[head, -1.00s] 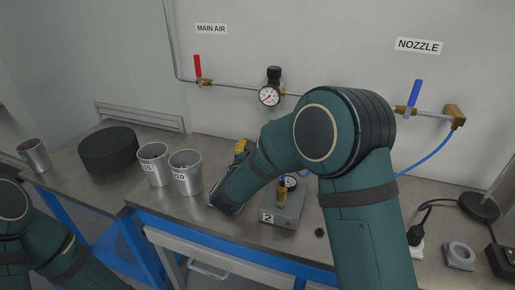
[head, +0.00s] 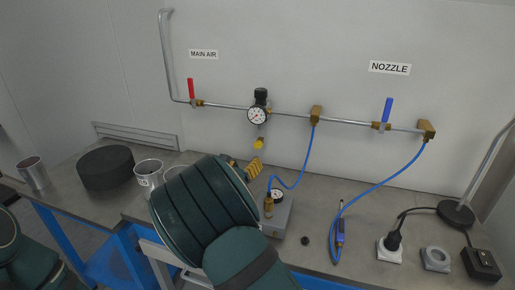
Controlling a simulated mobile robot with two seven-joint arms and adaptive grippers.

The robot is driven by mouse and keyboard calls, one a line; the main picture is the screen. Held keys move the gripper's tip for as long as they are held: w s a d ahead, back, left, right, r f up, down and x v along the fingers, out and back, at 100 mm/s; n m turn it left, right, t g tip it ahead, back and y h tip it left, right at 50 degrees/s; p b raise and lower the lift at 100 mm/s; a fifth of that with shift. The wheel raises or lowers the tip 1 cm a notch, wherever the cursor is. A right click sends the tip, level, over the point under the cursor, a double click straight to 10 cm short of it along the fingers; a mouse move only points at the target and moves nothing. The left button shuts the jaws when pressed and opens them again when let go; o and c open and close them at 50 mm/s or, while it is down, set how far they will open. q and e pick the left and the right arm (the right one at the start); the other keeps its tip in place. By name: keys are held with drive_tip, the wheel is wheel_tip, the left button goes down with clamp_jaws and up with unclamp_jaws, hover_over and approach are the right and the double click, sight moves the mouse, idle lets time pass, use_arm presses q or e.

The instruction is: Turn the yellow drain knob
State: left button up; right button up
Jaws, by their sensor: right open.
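The yellow drain knob (head: 258,143) hangs under the air regulator, below the round pressure gauge (head: 257,115), on the back wall. My right gripper (head: 250,166) is just below and slightly left of the knob in the picture, apart from it. Its yellow-gold fingers show past my green wrist, and they are open and empty. My wrist hides part of the gripper. My left arm shows at the lower left edge, but its gripper is out of the picture.
A red-handled valve (head: 191,90) and a blue-handled valve (head: 387,112) sit on the wall pipe. Below are a grey box with a gauge (head: 280,215), a metal cup (head: 148,170), a black round block (head: 105,167) and a blue hose (head: 385,185). The bench's middle right is partly clear.

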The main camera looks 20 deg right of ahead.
sight(257, 146)
drive_tip(key=b+x, duration=0.1)
drive_tip(key=x, duration=1.1)
drive_tip(key=shift+b, duration=0.3)
clamp_jaws()
